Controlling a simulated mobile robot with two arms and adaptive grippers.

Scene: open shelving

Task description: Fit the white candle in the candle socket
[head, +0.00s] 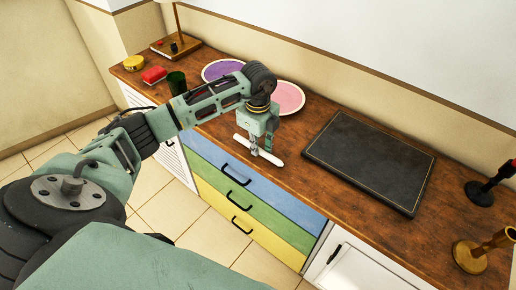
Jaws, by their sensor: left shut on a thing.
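The white candle (276,161) is held by my left gripper (261,149) at the front edge of the wooden counter. The candle lies across the fingers, close to level, with both ends sticking out. My left gripper points down and is shut on it. A brass-coloured candle holder (474,258) stands upright at the lower right, well apart from the candle; its upper end shows no candle. A dark candlestick (479,193) with a red part (505,170) on top stands behind it, cut by the picture edge. My right gripper is not in view.
A dark flat board (370,160) lies on the counter (312,122) between the candle and the holders. A purple plate (219,69), pink plate (287,97), dark green cup (176,82), red item (154,75) and yellow item (133,63) are at the left. Coloured drawers (240,190) are below.

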